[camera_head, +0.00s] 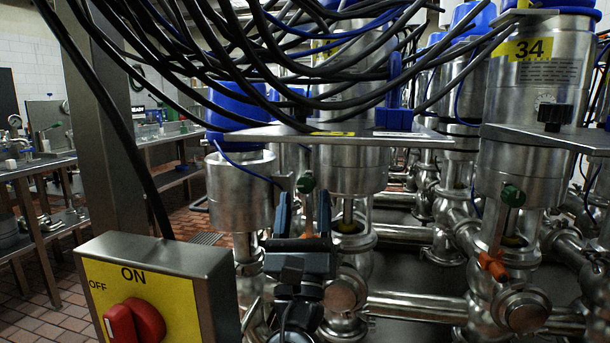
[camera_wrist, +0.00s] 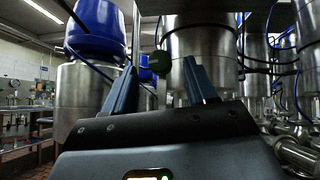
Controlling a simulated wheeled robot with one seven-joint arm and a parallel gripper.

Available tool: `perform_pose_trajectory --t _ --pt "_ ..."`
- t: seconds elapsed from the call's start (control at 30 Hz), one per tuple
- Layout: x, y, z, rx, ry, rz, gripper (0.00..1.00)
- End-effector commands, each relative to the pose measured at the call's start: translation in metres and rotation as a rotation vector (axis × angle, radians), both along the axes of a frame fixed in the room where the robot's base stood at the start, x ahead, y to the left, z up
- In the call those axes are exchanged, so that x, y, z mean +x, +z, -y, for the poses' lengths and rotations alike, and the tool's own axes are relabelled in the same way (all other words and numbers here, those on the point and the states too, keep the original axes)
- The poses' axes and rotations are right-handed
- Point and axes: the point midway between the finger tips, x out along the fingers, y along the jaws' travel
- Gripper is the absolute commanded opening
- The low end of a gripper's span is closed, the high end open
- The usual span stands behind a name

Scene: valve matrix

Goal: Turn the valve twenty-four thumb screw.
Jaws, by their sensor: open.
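A dark green thumb screw (camera_head: 305,183) sits under the front edge of a metal plate (camera_head: 262,131) on the nearest steel valve (camera_head: 352,171). No readable number shows on this valve; a yellow label (camera_head: 332,133) on the plate is too slanted to read. My gripper (camera_head: 304,202) points up towards the green screw, jaws open. In the wrist view the green screw (camera_wrist: 160,62) appears between the two fingertips (camera_wrist: 159,68), near their tips. I cannot tell whether either finger touches it.
Black cables (camera_head: 300,60) hang over the plate. A valve marked 34 (camera_head: 527,72) stands at right with its own green screw (camera_head: 512,195). A yellow switch box (camera_head: 155,295) with a red knob is at front left. Steel pipes (camera_head: 415,305) run low at right.

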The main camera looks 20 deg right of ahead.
Motion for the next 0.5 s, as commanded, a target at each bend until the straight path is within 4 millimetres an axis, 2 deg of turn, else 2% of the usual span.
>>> perform_pose_trajectory --t 0.03,0.2,0.5 --pt "0.005 0.009 0.003 -0.003 -0.002 0.003 0.57" --pt "0.022 0.027 0.012 -0.001 0.000 0.003 0.57" --pt "0.038 0.043 0.020 0.000 0.000 0.000 0.57"
